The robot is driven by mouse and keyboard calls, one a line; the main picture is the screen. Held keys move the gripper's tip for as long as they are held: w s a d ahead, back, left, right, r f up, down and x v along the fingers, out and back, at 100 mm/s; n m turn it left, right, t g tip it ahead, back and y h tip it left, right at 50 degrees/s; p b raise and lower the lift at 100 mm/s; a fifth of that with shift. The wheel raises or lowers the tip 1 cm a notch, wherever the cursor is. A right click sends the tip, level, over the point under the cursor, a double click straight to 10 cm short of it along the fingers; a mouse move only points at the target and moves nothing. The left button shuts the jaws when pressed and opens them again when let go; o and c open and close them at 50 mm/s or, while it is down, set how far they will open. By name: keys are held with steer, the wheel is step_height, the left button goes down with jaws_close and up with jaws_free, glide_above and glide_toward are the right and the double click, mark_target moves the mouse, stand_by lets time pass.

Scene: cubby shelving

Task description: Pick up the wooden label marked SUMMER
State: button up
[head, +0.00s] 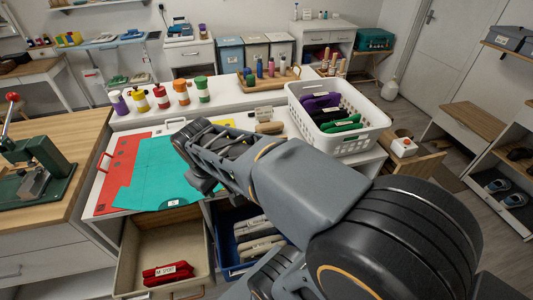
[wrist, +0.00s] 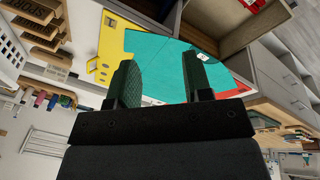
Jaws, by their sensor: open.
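Several brown wooden blocks, likely the labels, (wrist: 42,43) lie in a row at the upper left of the wrist view. The wooden blocks are well to the left of the fingers in the wrist view. In the head view my gripper (head: 203,150) is over the worktop.
A white basket (head: 335,142) with purple, black and green items stands right of my gripper. An open drawer (head: 140,262) below holds a red bundle (head: 167,272). A green press (head: 40,165) stands at left.

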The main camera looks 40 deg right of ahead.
steer(key=w+d+f+n+g+h, duration=0.45)
steer(key=w+d, duration=0.35)
steer(key=d, duration=0.2)
steer(key=w+d+f+n+g+h, duration=0.45)
steer(key=w+d, duration=0.35)
steer(key=d, duration=0.2)
steer(key=shift+n+h, duration=0.5)
steer(key=shift+n, duration=0.1)
steer(key=x, duration=0.8)
steer(key=shift+w+d+f, duration=0.2)
steer(key=shift+d+f, duration=0.05)
steer(key=shift+t, duration=0.4)
steer(key=shift+p+x, duration=0.75)
steer(key=shift+x, duration=2.25)
jaws_close()
